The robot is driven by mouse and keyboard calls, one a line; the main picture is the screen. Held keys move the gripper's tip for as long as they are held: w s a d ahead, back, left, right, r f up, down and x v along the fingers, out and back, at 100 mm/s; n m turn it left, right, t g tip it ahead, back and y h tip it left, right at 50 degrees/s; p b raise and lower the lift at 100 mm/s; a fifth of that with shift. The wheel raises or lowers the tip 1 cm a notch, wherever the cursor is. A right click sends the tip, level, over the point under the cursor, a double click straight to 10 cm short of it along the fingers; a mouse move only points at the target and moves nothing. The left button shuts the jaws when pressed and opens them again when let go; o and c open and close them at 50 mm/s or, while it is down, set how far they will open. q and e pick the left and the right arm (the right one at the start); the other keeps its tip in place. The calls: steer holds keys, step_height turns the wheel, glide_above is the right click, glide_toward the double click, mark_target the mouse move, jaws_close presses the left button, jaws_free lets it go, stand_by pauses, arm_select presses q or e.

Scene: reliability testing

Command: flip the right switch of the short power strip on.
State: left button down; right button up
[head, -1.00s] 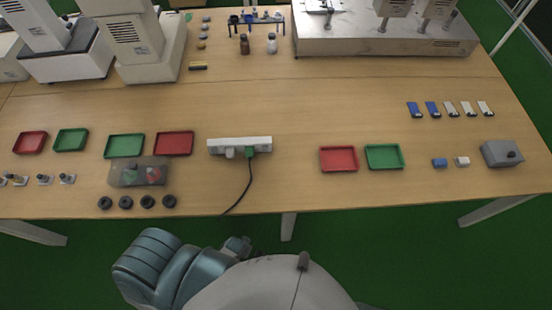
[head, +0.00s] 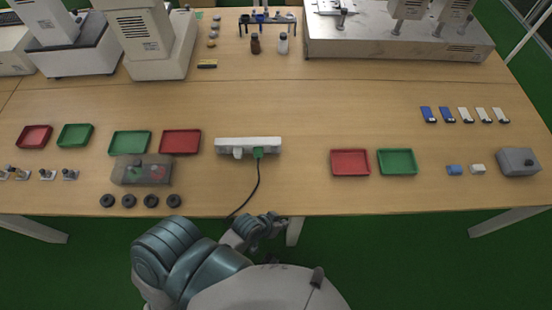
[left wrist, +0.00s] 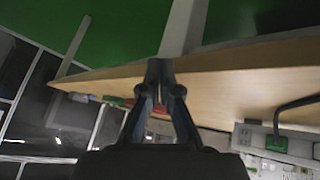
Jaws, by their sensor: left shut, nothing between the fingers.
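The short white power strip (head: 225,146) lies near the middle of the table. A green plug (head: 258,153) with a black cord and a pale plug (head: 238,154) are at its front side. Its switches are too small to make out. My left gripper (head: 272,225) is at the table's front edge, nearer to me than the strip and apart from it. In the left wrist view its fingers (left wrist: 159,66) are shut and empty, and the green plug (left wrist: 277,143) shows at the lower right. My right gripper is not in view.
Red and green trays stand left (head: 180,142) and right (head: 350,162) of the strip. A grey box (head: 518,161) stands far right. The table behind the strip is clear.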

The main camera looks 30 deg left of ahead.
arm_select(q)
steer(key=w+d+r+n+t+h, duration=0.2)
steer(key=w+d+r+n+t, duration=0.3)
steer(key=w+r+n+t, duration=0.4)
steer(key=a+f+n+y, duration=0.2)
steer(key=a+n+y, duration=0.2)
steer(key=n, duration=0.1)
steer(key=a+f+n+y, duration=0.2)
steer(key=a+n+y, duration=0.3)
steer(key=n, duration=0.1)
steer(key=a+f+n+g+y, duration=0.1)
steer(key=a+f+n+y, duration=0.1)
steer(key=a+n+y, duration=0.2)
steer(key=shift+w+a+f+n+y, duration=0.1)
steer(key=shift+a+f+n+y, duration=0.1)
steer(key=shift+n+y, duration=0.2)
steer(key=shift+w+a+f+n+y, duration=0.1)
steer(key=shift+f+n+y, duration=0.15)
steer(key=shift+n, duration=0.25)
steer(key=shift+r, duration=0.1)
